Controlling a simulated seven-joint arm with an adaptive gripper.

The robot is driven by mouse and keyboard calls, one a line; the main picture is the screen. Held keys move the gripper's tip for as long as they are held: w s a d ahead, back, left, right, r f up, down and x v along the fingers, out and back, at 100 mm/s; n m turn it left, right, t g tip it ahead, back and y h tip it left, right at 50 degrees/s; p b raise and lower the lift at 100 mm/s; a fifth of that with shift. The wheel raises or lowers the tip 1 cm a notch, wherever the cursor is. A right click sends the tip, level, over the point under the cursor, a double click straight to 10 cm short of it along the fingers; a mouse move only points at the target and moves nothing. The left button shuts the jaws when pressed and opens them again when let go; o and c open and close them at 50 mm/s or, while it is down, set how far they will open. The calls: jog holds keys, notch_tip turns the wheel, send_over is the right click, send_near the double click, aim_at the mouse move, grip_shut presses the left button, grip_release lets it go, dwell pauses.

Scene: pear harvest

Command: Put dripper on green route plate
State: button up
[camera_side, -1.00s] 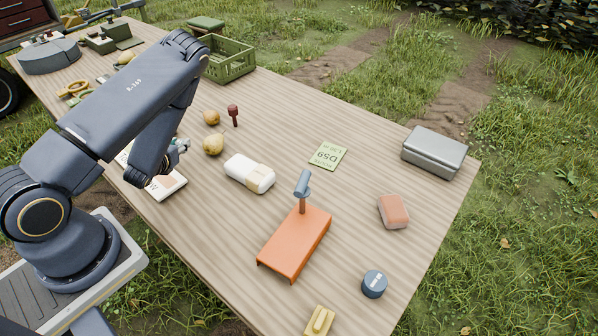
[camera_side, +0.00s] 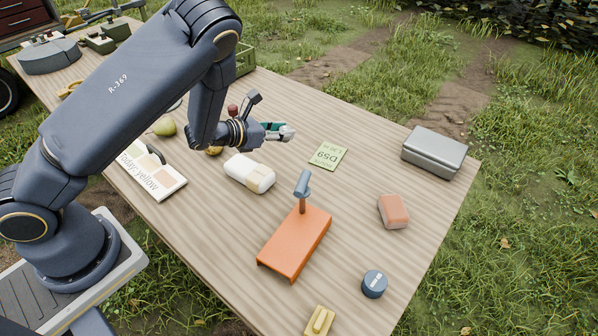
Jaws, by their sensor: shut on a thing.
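The green route plate (camera_side: 328,155) lies flat on the table, a small card marked D59. My gripper (camera_side: 284,132) is up and to the left of the plate in the picture, above the table and apart from the plate. It is shut on a small teal thing (camera_side: 271,125), which I take to be the dripper. The dripper's full shape is hidden by the fingers and is too small to make out.
A white and beige case (camera_side: 250,173) lies just below my gripper in the picture. An orange stand (camera_side: 294,243), a salmon block (camera_side: 393,211) and a grey metal box (camera_side: 434,152) lie farther right. The table around the plate is clear.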

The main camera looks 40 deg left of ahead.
jog(key=w+d+m+h, duration=0.1)
jog(key=d, duration=0.3)
send_over(325, 157)
jog(key=f, duration=0.5)
jog(key=s+f, duration=0.1)
jog(key=f, duration=0.2)
jog(key=shift+a, duration=0.1)
jog(key=shift+w+f, duration=0.5)
jog(key=shift+f, duration=0.05)
jog(key=shift+w+f, duration=0.1)
jog(key=shift+f, duration=1.45)
jog(key=shift+f, duration=0.1)
jog(key=o, duration=0.8)
